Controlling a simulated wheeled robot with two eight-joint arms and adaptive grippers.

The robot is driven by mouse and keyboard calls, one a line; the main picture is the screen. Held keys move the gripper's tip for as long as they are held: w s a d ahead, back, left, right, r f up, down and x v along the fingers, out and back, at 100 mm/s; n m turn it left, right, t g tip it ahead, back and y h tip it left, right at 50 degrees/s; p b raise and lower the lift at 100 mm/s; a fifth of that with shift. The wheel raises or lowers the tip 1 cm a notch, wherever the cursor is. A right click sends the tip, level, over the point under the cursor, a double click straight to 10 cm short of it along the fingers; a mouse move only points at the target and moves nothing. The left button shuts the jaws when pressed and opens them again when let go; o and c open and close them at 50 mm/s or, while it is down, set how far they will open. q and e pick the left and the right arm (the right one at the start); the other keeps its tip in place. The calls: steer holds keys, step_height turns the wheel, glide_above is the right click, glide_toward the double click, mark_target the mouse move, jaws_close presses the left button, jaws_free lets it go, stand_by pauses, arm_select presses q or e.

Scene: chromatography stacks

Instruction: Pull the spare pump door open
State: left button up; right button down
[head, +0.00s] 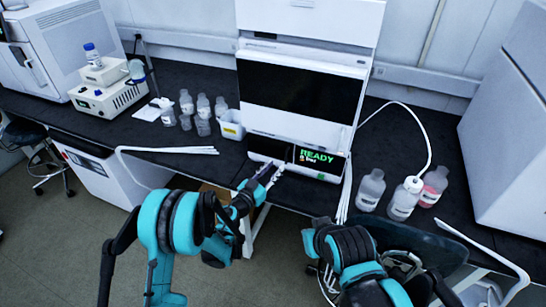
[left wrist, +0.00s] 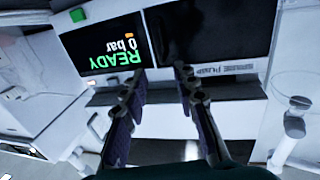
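The spare pump door is a dark glossy panel (left wrist: 205,30) with a pale strip lettered "SPARE PUMP" along its edge, upside down in the left wrist view. In the head view the spare pump (head: 268,149) is at the bottom left of the white stack, beside the lit READY display (head: 317,160), and looks shut. My left gripper (head: 272,172) is in front of the pump's lower edge. Its two fingers (left wrist: 163,75) are apart with nothing between them, over the seam between display and spare pump. I cannot tell whether a fingertip touches the door.
Several clear bottles (head: 203,107) and a white tub (head: 231,124) stand left of the stack. More bottles (head: 371,190) and white tubing stand right of it. A dark stool seat (head: 425,245) is near my right arm. White bench edge rails run along the front.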

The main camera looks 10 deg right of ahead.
mark_target(286, 155)
arm_select(q)
steer(key=b+x, duration=0.1)
steer(key=x, duration=0.6)
steer(key=shift+w+d+b, duration=0.15)
steer(key=shift+d+b, duration=0.1)
steer(key=shift+b, duration=0.1)
jaws_close()
